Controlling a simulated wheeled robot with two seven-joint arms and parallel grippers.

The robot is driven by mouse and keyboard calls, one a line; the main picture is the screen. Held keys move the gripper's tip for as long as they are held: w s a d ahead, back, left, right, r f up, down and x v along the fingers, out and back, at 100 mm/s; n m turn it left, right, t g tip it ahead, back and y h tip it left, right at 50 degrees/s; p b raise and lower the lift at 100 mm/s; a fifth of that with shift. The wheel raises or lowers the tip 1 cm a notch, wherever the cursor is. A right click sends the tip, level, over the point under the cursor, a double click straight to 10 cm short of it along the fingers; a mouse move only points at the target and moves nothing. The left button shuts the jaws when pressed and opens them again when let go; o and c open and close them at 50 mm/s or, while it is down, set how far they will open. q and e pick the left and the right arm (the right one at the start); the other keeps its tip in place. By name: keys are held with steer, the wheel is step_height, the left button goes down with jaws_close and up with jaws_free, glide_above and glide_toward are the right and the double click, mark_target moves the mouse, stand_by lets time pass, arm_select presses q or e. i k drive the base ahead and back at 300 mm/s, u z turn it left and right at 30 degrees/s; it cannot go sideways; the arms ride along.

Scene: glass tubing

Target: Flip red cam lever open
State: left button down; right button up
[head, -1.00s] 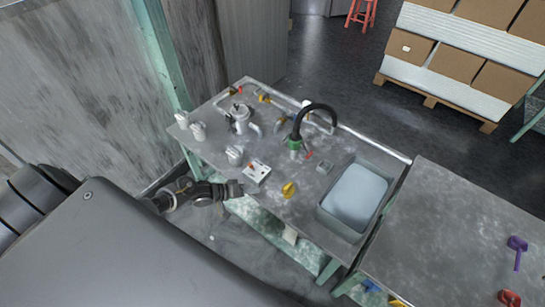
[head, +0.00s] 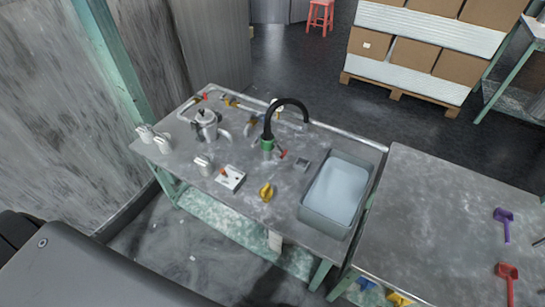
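A green coupling (head: 267,145) stands upright on the grey workbench (head: 258,219), at the foot of a black hose (head: 284,104) that arches to the right. A small red lever (head: 282,153) sticks out at the right side of the coupling, angled down and to the right. It looks like the cam lever, but it is too small to tell its exact position. Other small red parts are a handle on the back pipe (head: 205,96) and a lever on a white box (head: 231,178). Neither of my grippers is in view.
A metal pot (head: 206,124) and white knobbed fittings (head: 204,165) stand left of the coupling. A yellow part (head: 266,192) lies near the front edge. A grey basin (head: 324,219) is at the right.

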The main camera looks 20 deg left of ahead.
mark_target(284, 152)
steer(key=z, duration=1.25)
steer(key=k, duration=0.95)
steer(key=u, duration=0.3)
